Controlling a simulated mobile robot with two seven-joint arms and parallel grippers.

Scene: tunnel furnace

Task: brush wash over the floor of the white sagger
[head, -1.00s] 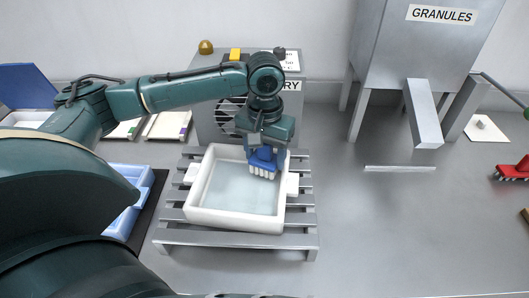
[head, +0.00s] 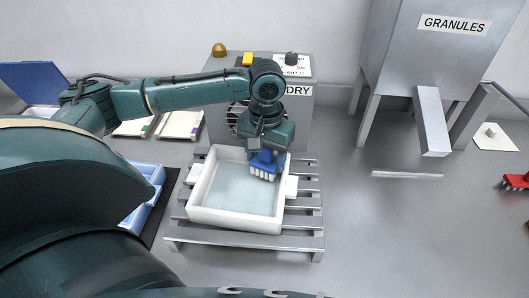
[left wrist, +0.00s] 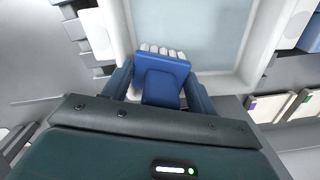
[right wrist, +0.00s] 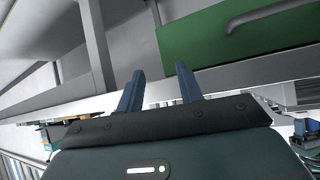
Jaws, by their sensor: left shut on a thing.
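The white sagger (head: 236,227) is a shallow square box with side lugs, standing on a grey slatted rack. Its floor looks pale blue-grey. My left gripper (head: 266,153) is shut on a blue brush (head: 263,166) with pale bristles. The brush is inside the sagger, at its far right part, bristles down; I cannot tell if they touch the floor. In the left wrist view the brush (left wrist: 162,80) sits between the fingers, over the sagger's edge (left wrist: 215,85). My right gripper (right wrist: 160,92) is open and empty, away from the sagger, and shows only in the right wrist view.
A grey dryer box (head: 303,110) stands just behind the rack (head: 245,243). The granules hopper (head: 425,60) with its chute is at the back right. A red brush (head: 515,182) lies at the right edge. Blue trays (head: 140,215) are at left. Bench right of the rack is clear.

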